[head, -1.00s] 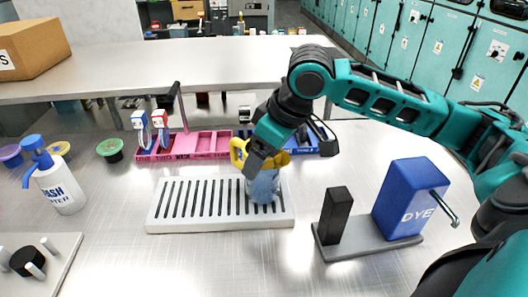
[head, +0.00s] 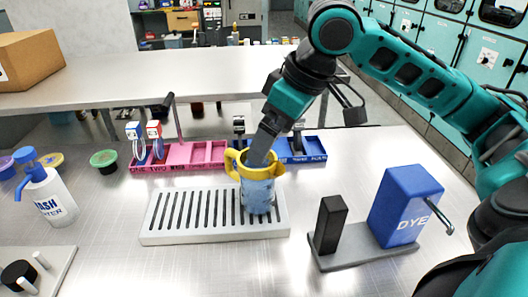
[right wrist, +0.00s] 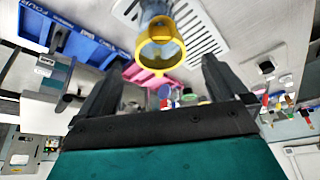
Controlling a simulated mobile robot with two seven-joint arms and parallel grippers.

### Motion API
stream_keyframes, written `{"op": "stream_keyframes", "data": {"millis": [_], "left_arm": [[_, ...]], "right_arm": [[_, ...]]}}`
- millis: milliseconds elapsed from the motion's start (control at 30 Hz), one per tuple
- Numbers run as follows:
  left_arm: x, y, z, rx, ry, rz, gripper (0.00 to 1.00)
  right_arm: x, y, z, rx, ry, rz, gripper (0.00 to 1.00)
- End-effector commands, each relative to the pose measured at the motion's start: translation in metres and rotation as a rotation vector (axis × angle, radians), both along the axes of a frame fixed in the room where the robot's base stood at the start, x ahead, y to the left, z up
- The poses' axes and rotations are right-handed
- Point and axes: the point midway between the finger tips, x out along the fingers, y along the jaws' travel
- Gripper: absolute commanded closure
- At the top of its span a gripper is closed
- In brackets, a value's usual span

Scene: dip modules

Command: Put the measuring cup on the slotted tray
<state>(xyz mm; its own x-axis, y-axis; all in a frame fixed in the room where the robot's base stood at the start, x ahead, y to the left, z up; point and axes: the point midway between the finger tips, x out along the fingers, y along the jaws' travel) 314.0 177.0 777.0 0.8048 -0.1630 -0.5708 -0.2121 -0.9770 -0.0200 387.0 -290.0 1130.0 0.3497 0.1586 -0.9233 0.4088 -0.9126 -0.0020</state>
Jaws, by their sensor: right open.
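The measuring cup (head: 257,192) has a clear bluish body and a yellow rim with a yellow handle on its left. It stands upright on the right part of the white slotted tray (head: 160,238). My right gripper (head: 262,152) is above and behind the cup's rim in the head view and partly overlaps it there. In the right wrist view its fingers (right wrist: 158,68) are spread wide and empty, with the cup (right wrist: 163,52) ahead of them and apart from them. The tray also shows in the right wrist view (right wrist: 222,48). My left gripper is out of view.
Pink (head: 182,164) and blue (head: 316,160) module trays stand behind the slotted tray. A blue dye dispenser (head: 405,200) with a black post (head: 329,225) stands to the right. A wash bottle (head: 50,200) and coloured pots are at left.

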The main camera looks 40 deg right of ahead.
Motion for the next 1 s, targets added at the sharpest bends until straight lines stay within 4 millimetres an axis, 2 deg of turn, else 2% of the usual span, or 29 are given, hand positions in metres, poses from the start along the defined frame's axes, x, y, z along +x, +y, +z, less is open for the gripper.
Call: {"op": "stream_keyframes", "data": {"millis": [100,300,1000], "left_arm": [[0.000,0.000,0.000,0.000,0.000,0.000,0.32],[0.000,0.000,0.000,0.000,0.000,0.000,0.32],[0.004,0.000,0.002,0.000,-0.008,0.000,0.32]], "right_arm": [[-0.006,-0.003,0.019,0.000,-0.005,0.000,0.00],[-0.012,-0.005,0.032,0.000,-0.001,0.001,0.00],[-0.013,-0.006,0.033,0.000,0.000,0.000,0.00]]}}
